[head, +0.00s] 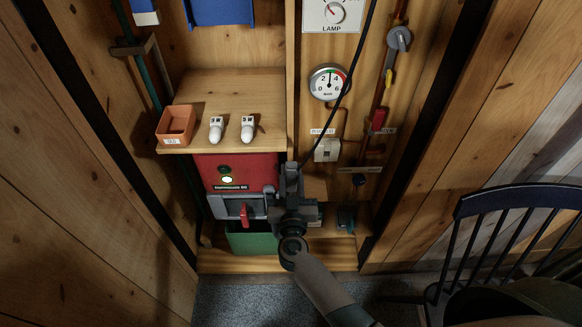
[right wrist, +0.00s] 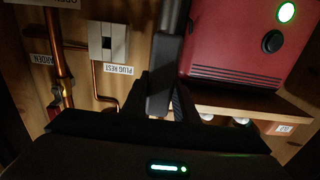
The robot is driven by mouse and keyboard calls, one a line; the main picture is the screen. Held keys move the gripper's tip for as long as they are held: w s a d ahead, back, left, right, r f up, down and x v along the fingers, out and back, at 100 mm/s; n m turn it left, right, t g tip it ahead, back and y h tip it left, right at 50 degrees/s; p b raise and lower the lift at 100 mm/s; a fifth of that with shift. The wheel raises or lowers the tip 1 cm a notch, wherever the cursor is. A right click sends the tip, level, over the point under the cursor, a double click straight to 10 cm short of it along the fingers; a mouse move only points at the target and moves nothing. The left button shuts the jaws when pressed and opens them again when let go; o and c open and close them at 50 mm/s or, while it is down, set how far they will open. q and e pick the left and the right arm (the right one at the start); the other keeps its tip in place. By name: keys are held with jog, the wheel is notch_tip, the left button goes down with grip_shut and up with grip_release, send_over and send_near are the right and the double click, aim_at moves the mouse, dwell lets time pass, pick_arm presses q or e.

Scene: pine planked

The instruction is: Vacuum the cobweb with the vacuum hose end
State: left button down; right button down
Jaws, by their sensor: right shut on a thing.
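My right gripper (head: 291,182) is in front of the red unit's right edge, with its arm coming up from below. In the right wrist view its fingers (right wrist: 163,105) are shut on a dark grey, bar-shaped piece (right wrist: 161,88). This looks like the vacuum hose end, but dim light hides its full shape. A thin black line (head: 353,75) runs from the top of the head view down to the gripper. I cannot make out a cobweb in either view. My left gripper is not in view.
A red unit (head: 238,171) with a green light sits under a wooden shelf (head: 235,95). The shelf holds an orange box (head: 175,124) and two white bulbs. A gauge (head: 329,82), pipes and a switch (head: 327,150) are to the right. A dark chair (head: 510,200) stands lower right.

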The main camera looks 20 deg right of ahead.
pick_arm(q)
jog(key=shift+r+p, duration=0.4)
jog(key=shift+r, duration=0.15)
pick_arm(e)
jog(key=shift+v, duration=1.2)
